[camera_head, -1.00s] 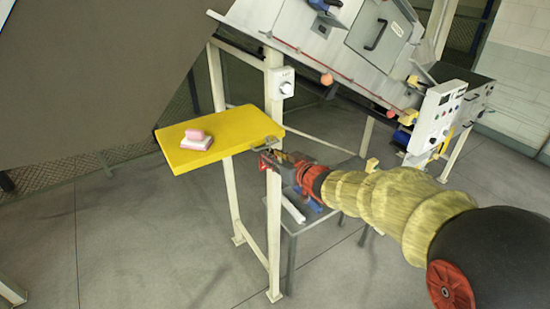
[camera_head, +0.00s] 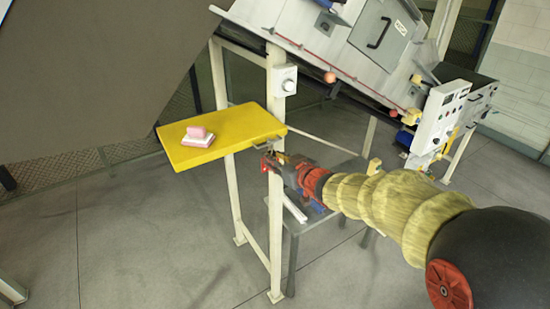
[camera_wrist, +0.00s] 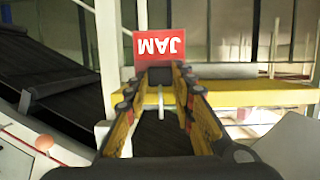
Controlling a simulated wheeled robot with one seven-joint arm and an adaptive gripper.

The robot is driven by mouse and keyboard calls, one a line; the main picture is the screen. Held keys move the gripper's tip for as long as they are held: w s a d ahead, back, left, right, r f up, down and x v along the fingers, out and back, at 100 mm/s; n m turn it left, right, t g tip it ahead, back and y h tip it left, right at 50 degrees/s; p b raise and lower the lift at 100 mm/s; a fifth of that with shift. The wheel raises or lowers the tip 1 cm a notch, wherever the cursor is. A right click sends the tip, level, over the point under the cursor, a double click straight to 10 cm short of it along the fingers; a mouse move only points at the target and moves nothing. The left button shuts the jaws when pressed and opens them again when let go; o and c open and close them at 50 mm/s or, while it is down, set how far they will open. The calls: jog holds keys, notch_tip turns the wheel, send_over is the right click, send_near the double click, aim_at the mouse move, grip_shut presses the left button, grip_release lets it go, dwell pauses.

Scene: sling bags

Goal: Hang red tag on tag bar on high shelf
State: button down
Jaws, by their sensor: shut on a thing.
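My gripper (camera_wrist: 160,78) is shut on the red tag (camera_wrist: 159,45), whose white lettering "JAM" reads upside down in the wrist view. The tag sticks out beyond the fingertips. In the head view my gripper (camera_head: 277,159) is beside the cream post, just below the front right corner of the yellow shelf (camera_head: 250,122). The tag shows there only as a small red patch (camera_head: 264,166). The yellow shelf also crosses the wrist view (camera_wrist: 265,93), right of and behind the fingers. I cannot clearly pick out a tag bar; small dark metal sits near the shelf corner.
A pink and white object (camera_head: 196,135) lies on the yellow shelf. A cream post (camera_head: 275,215) stands close to my gripper. A grey machine (camera_head: 350,55) with a red cord is above right. A grey low table (camera_head: 325,205) is below my arm.

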jog(key=shift+f, duration=0.3)
jog(key=c, duration=1.5)
grip_release()
jog(key=shift+c, duration=0.2)
jog(key=o, duration=0.5)
jog(key=shift+s, duration=0.1)
jog(key=s+d, duration=0.1)
jog(key=s, duration=0.1)
jog(key=s+d, duration=0.1)
jog(key=s+d+p, duration=0.1)
jog(key=s+d, duration=0.1)
jog(key=shift+s, duration=0.35)
